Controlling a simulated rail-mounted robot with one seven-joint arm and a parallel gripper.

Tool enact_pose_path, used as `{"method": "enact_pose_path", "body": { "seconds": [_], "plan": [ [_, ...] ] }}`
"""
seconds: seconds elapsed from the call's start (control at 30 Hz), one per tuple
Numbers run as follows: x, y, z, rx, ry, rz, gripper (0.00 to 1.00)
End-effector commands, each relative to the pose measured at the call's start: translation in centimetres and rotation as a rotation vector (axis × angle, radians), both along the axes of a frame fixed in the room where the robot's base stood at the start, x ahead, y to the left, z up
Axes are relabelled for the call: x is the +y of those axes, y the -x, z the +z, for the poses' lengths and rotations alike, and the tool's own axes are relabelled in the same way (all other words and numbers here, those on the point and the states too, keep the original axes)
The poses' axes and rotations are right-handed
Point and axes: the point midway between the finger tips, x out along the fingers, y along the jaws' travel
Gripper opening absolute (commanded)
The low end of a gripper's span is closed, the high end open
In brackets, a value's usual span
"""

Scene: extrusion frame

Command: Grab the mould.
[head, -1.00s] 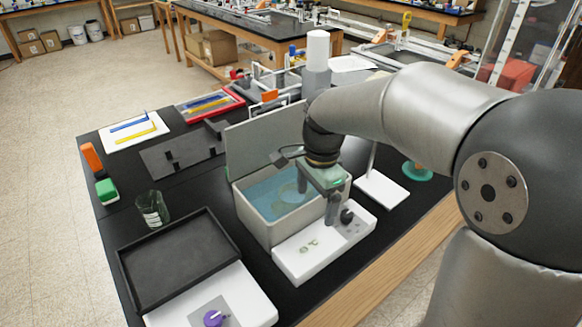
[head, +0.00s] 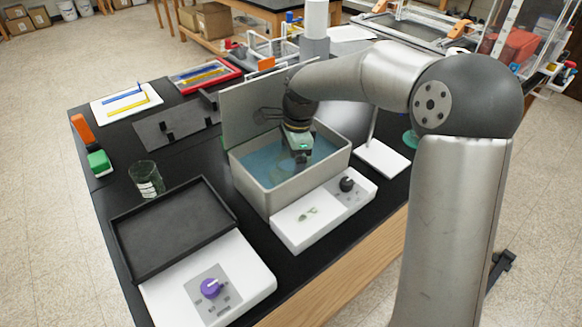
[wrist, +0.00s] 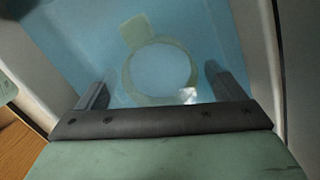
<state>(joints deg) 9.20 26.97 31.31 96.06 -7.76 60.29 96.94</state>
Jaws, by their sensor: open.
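The mould, which I take to be the pale yellowish ring with a square tab (wrist: 127,77), lies in the blue water of the bath (head: 262,165). In the wrist view the ring is centred between my fingers, with its tab pointing away. My gripper (wrist: 158,88) is open and empty, its two dark fingers apart on either side of the ring. In the head view my gripper (head: 301,158) hangs down inside the bath's opening and hides most of the mould. I cannot tell how far the fingertips are above it.
The bath's metal walls surround my gripper, and its raised lid (head: 250,103) stands behind. A white control panel with a black knob (head: 347,184) is in front. A dark tray (head: 172,230), a glass beaker (head: 146,179) and a purple-knobbed white device (head: 240,272) stand to the left.

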Motion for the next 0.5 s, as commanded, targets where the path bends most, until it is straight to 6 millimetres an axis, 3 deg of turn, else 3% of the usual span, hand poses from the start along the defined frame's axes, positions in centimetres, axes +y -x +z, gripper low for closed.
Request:
{"method": "enact_pose_path", "body": {
  "seconds": [0.33, 0.5],
  "plan": [
    [0.15, 0.06, -0.94, -0.001, 0.0, 0.001, 0.86],
    [0.14, 0.06, -0.93, 0.0, 0.0, 0.001, 0.4]
  ]
}}
